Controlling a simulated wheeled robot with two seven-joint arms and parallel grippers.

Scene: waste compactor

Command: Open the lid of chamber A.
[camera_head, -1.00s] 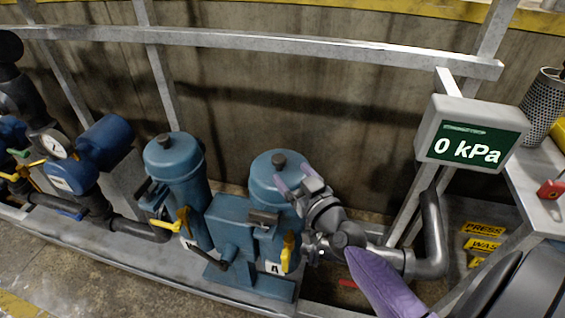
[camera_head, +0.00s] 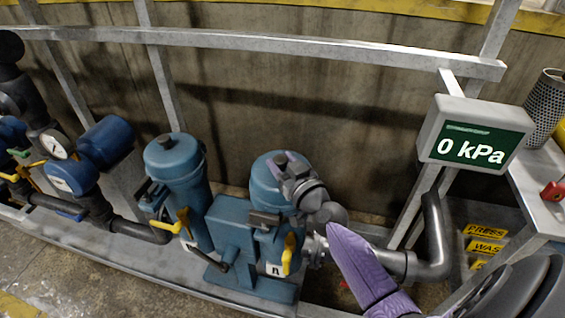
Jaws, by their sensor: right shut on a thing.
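Chamber A is the right one of two teal cylinders, with a white label (camera_head: 275,269) low on its front. Its domed lid (camera_head: 262,170) sits on top of the cylinder, and no gap shows under it. My right gripper (camera_head: 287,163) comes in from the right and is shut on the lid's knob at the top. The fingers and wrist hide the knob and the lid's right side. My left gripper is not in view.
A second teal chamber (camera_head: 174,165) with its lid on stands to the left. Yellow handles (camera_head: 289,252) sit on the front of both chambers. A display (camera_head: 473,144) reads 0 kPa at the right.

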